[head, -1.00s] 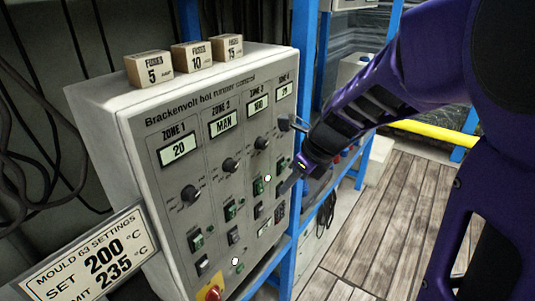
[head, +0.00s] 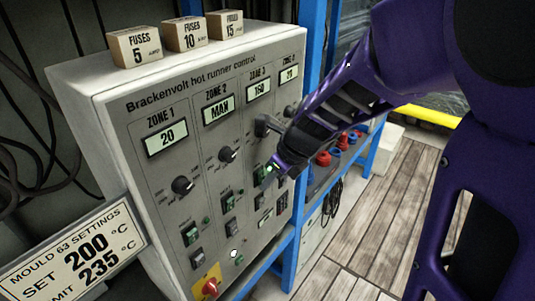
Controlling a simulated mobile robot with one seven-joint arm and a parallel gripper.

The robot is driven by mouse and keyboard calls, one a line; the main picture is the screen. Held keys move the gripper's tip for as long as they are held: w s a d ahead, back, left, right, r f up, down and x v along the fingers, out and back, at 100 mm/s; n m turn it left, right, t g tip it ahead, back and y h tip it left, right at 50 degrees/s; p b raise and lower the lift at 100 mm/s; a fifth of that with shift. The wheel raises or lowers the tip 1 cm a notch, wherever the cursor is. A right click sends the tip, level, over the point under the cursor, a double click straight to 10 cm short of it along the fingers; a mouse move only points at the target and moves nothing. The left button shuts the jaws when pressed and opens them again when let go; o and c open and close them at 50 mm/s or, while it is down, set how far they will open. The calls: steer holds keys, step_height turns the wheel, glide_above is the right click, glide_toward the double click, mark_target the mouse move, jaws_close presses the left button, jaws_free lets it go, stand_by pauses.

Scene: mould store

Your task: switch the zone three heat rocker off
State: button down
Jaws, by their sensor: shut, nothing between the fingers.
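The grey hot runner control panel (head: 130,125) stands at centre left, its zone 3 display (head: 258,87) reading 160. In the zone 3 column a green rocker (head: 259,176) sits below the knob, and a dark rocker (head: 260,203) sits lower. Their small labels are too small to read. My gripper (head: 270,172) is shut and empty, reaching in from the right. Its tip is at or just in front of the green zone 3 rocker's right side; I cannot tell whether it touches. My gripper and arm hide part of the zone 4 column.
Zones 1 and 2 have similar green rockers (head: 190,233) (head: 227,204) close by. A red knob on a yellow plate (head: 210,286) is at the bottom. Fuse boxes (head: 187,33) stand on top. A settings sign (head: 70,252) is at lower left. A blue post (head: 311,60) stands beside the panel.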

steer(key=shift+f, duration=0.1)
steer(key=b, duration=0.2)
steer(key=shift+w+a+t+y+b, duration=0.15)
steer(key=shift+t+y+b, duration=0.15)
steer(key=shift+y+b, duration=0.1)
